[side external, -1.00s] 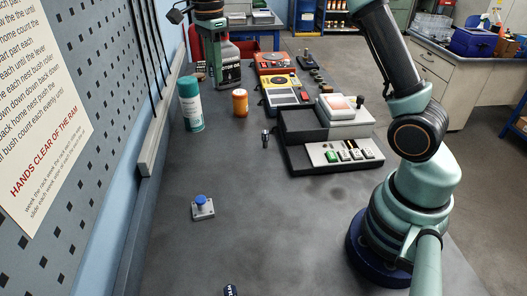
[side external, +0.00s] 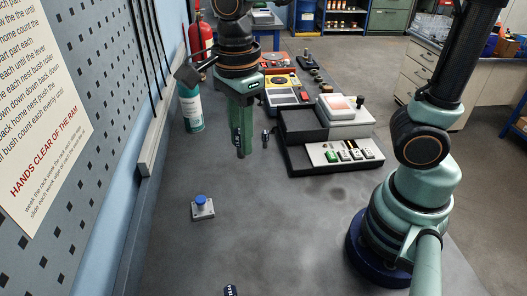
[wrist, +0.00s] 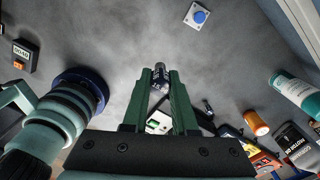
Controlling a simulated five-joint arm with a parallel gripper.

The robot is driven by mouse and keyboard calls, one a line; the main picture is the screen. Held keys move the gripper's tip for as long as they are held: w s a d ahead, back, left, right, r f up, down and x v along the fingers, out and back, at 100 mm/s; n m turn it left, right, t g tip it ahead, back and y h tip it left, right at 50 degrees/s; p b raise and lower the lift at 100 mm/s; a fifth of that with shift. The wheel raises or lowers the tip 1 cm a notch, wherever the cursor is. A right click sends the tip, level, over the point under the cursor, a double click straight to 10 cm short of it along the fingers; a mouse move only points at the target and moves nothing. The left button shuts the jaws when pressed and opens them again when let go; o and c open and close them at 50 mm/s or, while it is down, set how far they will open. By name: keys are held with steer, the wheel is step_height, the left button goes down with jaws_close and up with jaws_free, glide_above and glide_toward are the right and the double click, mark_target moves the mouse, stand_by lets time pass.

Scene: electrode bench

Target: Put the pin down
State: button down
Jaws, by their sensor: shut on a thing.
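My gripper (side external: 242,152) points down over the grey bench in the side view, left of the black tray. In the wrist view its two green fingers (wrist: 161,82) are closed around a short dark cylinder with light marks, the pin (wrist: 160,73). In the side view the pin is mostly hidden by the fingers. The gap between the pin and the bench is hard to judge. A second small dark object with a silver part (side external: 265,138) is on the bench just right of my gripper; it also shows in the wrist view (wrist: 208,107).
A black tray (side external: 290,163) with a white panel lies to the right. A blue button on a plate (side external: 203,207) sits nearer the camera. A teal spray can (side external: 191,110) stands at left. A dark cylinder (side external: 231,291) is at the bottom edge. Bench around the button is clear.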

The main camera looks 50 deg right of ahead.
mark_target(242, 156)
step_height(242, 156, down, 19)
steer(key=shift+f, duration=0.1)
stand_by(0.5)
steer(key=shift+f, duration=0.1)
steer(key=c, duration=0.7)
jaws_free()
step_height(242, 156, up, 12)
steer(key=shift+r, duration=0.1)
steer(key=d+r+n+t, duration=0.5)
steer(key=d+r+n, duration=0.6)
steer(key=n, duration=1)
steer(key=shift+s+d+t, duration=0.15)
steer(key=shift+d+t, duration=0.15)
steer(key=shift+d, duration=0.1)
